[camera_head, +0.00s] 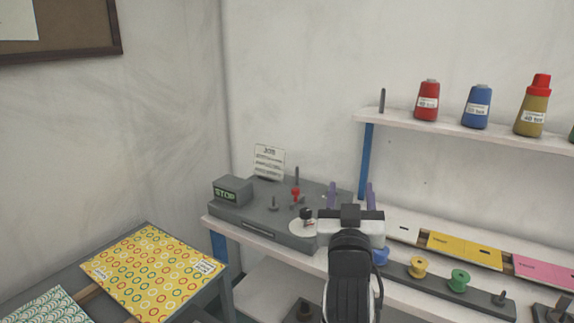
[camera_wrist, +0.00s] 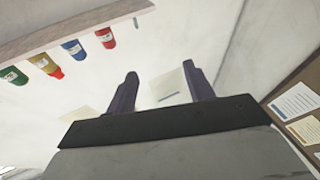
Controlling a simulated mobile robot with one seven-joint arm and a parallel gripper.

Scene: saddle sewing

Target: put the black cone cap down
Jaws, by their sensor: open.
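My gripper (camera_head: 351,186) is open, with its two purple fingers apart over the right end of the grey machine. In the wrist view my gripper (camera_wrist: 160,70) has nothing between its fingers; only the wall and a paper sheet show there. A small black piece (camera_head: 306,213), perhaps the black cone cap, sits on a round pale dish (camera_head: 302,227) at the machine's front right. It is just left of my gripper and apart from the fingers. It is too small to be sure of its shape.
The grey machine (camera_head: 262,212) has a STOP display, upright pegs and a red part (camera_head: 296,193). A shelf (camera_head: 460,128) above right holds red, blue and olive thread cones. Yellow and green spools (camera_head: 459,280) stand at lower right. A patterned yellow cloth (camera_head: 150,268) lies at left.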

